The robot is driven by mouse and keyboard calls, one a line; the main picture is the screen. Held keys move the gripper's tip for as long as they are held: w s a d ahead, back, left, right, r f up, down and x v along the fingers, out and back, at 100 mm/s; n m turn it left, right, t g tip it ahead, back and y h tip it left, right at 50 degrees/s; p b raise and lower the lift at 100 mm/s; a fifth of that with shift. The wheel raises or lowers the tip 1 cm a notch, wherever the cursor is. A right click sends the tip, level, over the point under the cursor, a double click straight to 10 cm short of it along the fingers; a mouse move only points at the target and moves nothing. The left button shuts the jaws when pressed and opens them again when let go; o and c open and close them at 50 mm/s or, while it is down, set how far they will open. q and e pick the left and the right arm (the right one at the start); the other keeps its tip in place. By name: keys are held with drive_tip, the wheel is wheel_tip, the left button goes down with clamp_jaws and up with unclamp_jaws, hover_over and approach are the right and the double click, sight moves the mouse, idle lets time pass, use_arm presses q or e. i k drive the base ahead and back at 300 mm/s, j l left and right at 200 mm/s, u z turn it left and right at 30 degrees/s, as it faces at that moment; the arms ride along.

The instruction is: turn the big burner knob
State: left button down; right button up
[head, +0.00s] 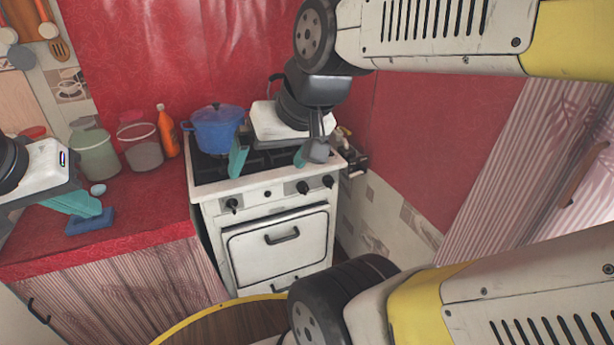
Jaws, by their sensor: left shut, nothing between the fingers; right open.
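The white stove (215,212) has a row of dark knobs along its front panel. A dark knob (303,187) on the right half looks the largest; another dark knob (328,181) is to its right, and one (232,204) is at the left end. A small dark knob (267,194) is between them. My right gripper (269,162) is open above the front of the stove top, its teal fingers spread wide, above and behind the knob row. No contact with a knob shows. My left gripper (92,207) is shut and empty over the red counter, close to a blue block (90,222).
A blue pot (216,128) stands on the stove's left rear. An orange bottle (168,131), a clear jar (141,146) and a green jar (95,154) stand on the red counter (140,208). The oven door handle (282,236) sticks out below the knobs.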

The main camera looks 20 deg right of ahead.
sight(302, 187)
drive_tip(key=z, duration=0.95)
